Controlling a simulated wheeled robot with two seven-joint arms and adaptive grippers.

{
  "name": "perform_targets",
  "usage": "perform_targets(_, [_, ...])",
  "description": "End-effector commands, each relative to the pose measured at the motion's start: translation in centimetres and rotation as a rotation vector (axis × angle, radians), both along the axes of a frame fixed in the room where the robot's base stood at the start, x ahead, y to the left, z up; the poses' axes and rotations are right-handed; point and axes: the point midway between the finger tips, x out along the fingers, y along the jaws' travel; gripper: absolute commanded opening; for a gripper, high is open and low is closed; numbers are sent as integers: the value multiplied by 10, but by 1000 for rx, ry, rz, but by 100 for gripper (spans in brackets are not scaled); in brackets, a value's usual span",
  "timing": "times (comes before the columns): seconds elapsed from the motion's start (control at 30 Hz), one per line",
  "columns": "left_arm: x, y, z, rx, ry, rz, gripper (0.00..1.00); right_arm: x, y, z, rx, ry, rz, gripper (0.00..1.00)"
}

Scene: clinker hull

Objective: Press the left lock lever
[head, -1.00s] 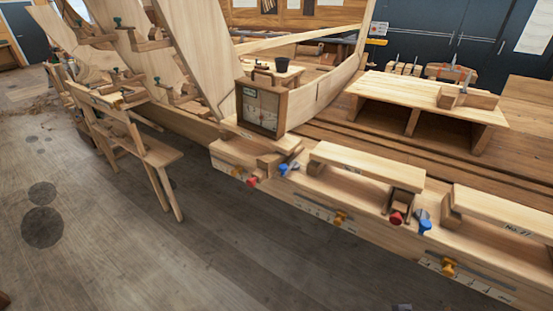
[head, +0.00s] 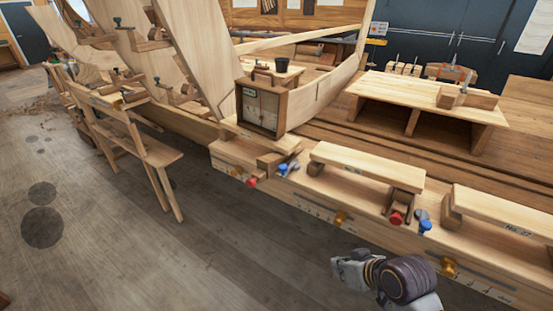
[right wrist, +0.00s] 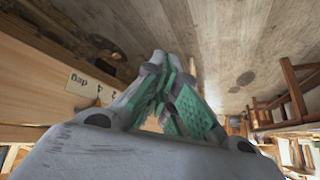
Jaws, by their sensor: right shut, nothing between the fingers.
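Along the front face of the long wooden bench are two lever sets. The left set has a red lever (head: 251,183) and a blue lever (head: 283,169). The right set has a red lever (head: 396,218) and a blue lever (head: 424,222). I cannot tell from the pictures which is the lock lever. My right gripper (head: 340,270) is in front of and below the bench face, pointing left, apart from all levers. In the right wrist view its green-padded fingers (right wrist: 168,68) are shut with nothing between them. My left gripper is not in view.
Yellow knobs (head: 341,218) sit on marked slots below the levers, another (head: 449,267) near my right arm. A small wooden cabinet (head: 258,108) stands on the bench. A trestle (head: 150,150) stands at left. The floor before the bench is clear.

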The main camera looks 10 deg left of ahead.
Motion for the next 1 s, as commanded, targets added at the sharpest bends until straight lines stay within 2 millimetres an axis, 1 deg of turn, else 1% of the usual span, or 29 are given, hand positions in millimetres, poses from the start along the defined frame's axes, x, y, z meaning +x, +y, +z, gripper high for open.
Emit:
perform_targets(0.1, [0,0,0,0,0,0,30,9,16,12,19,-26,47,0])
perform_targets(0.43, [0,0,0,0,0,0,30,24,56,43,67,-85,175,0])
perform_targets(0.7, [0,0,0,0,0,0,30,32,85,67,95,-124,276,0])
perform_targets(1.0, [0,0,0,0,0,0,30,37,112,91,113,-159,382,0])
